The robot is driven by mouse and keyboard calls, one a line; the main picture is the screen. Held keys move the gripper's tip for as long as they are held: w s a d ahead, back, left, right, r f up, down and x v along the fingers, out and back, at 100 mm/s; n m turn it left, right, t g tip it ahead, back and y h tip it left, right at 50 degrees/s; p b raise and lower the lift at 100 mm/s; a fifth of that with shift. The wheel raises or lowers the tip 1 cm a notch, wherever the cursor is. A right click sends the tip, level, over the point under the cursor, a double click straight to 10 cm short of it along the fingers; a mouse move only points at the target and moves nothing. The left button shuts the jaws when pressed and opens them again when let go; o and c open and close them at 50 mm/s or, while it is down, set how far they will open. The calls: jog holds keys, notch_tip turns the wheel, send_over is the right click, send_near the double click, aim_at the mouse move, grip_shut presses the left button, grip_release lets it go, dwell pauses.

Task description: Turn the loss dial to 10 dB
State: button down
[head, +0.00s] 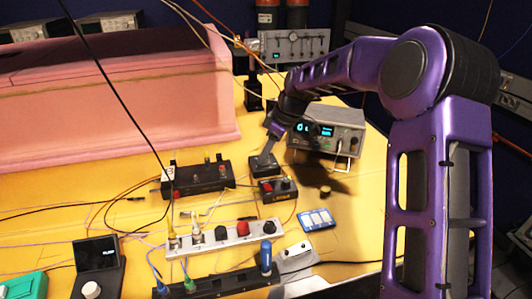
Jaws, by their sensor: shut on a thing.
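My gripper (266,155) reaches down from my purple arm onto a small dark box (264,168) near the middle of the table. It is shut on what seems to be the dial on top of that box. The fingers hide the dial, and its markings and pointer are too small to read. I cannot tell what dB value it is set to. A second small dark box (278,189) with a yellowish label and a knob stands just in front, apart from the gripper.
Left of the gripper is a long black unit (198,178) with posts. A silver strip (222,236) with coloured knobs lies in front. A grey instrument (325,132) with a lit display stands right. Pink foam (110,110) borders the back left. Loose cables cross the yellow table.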

jog(key=m, duration=0.2)
jog(key=m+t+h+b, duration=0.1)
jog(key=m, duration=0.1)
jog(key=shift+s+a+m, duration=0.15)
jog(key=shift+m, duration=0.25)
jog(key=m+t+h, duration=0.1)
jog(key=m, duration=0.2)
jog(key=shift+a+m, duration=0.1)
jog(key=shift+m, duration=0.2)
jog(key=m+t+h, duration=0.1)
jog(key=m, duration=0.2)
jog(key=shift+a+m, duration=0.1)
jog(key=shift+m, duration=0.2)
jog(key=shift+m+h+b, duration=0.35)
jog(key=shift+m+h, duration=0.55)
jog(key=shift+m, duration=0.9)
jog(key=c, duration=0.6)
grip_release()
